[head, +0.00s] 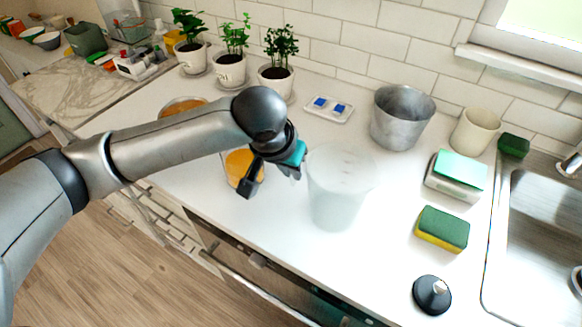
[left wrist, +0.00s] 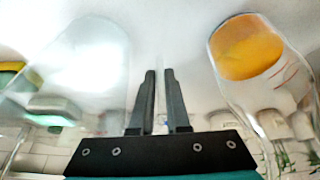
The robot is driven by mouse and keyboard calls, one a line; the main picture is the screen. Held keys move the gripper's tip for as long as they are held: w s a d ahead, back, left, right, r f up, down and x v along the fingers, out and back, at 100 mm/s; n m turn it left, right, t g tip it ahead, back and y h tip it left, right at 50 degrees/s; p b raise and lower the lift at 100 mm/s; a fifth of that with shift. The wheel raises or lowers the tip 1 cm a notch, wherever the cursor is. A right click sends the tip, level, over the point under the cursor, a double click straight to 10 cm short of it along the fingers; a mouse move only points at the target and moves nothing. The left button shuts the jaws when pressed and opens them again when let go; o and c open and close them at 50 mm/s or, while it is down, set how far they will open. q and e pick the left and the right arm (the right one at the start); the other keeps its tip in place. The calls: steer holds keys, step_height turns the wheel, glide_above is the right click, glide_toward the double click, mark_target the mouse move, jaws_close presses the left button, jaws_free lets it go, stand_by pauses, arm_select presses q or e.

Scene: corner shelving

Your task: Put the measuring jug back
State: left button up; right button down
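The measuring jug (head: 338,190) is a clear, translucent vessel standing near the front of the white counter in the head view. A large clear vessel (left wrist: 85,75), likely the jug, fills the left of the left wrist view. My left gripper (head: 287,172) is just left of the jug. In the left wrist view its fingers (left wrist: 161,85) are close together with a narrow gap. I cannot tell whether they hold a thin clear part. A clear jar with orange contents (head: 242,170) stands on the gripper's other side, partly hidden; it also shows in the wrist view (left wrist: 247,50).
A metal bucket (head: 397,118), beige cup (head: 475,130), sponges (head: 442,228) and a black-knobbed lid (head: 432,294) are to the right, before the sink (head: 540,235). Potted plants (head: 276,80) and a small tray (head: 328,108) stand behind. Counter between jug and bucket is clear.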

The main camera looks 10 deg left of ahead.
arm_select(q)
steer(key=o, duration=0.4)
steer(key=shift+r, duration=0.1)
steer(key=shift+r, duration=0.2)
steer(key=p+v, duration=0.2)
steer(key=v, duration=0.9)
steer(key=shift+s+r+p, duration=0.2)
steer(key=shift+r+p, duration=0.15)
steer(key=shift+p, duration=0.05)
steer(key=shift+s, duration=0.1)
